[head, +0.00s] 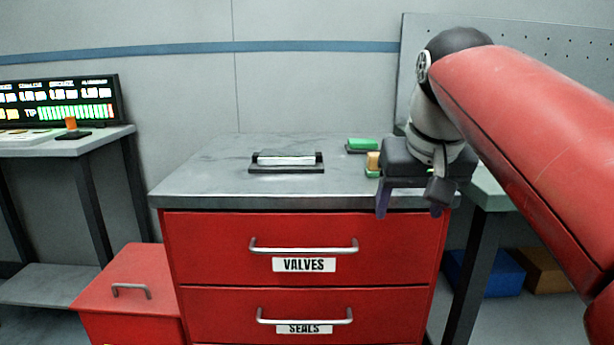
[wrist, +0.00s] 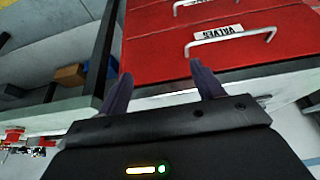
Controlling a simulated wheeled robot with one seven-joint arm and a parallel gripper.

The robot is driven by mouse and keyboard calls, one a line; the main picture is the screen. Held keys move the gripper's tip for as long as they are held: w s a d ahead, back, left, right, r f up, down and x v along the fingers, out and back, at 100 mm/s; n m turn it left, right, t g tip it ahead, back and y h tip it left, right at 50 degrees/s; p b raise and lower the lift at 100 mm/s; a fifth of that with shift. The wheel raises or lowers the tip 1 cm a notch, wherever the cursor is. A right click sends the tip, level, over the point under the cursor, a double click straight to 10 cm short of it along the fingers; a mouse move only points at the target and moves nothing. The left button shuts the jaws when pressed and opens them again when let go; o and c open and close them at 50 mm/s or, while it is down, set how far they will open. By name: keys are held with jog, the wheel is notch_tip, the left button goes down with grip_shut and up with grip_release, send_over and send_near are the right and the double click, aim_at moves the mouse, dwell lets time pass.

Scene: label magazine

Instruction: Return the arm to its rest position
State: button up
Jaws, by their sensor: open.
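My red arm reaches in from the right in the head view. My gripper (head: 410,208) hangs in front of the right front edge of the grey cabinet top (head: 215,180), with its dark fingers pointing down. In the wrist view, my gripper (wrist: 163,88) has its two fingers apart with nothing between them. Beyond the fingers are the red drawer fronts of the cabinet (wrist: 160,45). A black label magazine (head: 287,168) with a white stack in it sits on the cabinet top, to the left of my gripper and apart from it.
A green block (head: 362,145) and a small yellow-topped block (head: 373,160) lie near my gripper. The VALVES drawer (head: 210,240) is shut. A red bin (head: 130,265) stands at the lower left. A workbench (head: 488,192) is close on the right, with a blue box (head: 490,272) below.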

jog(key=s+f, duration=0.7)
jog(key=f, duration=0.4)
jog(key=s+f, duration=0.7)
jog(key=f, duration=0.5)
jog(key=shift+s+d+t, duration=0.2)
jog(key=shift+t, duration=0.2)
jog(key=shift+f, duration=0.1)
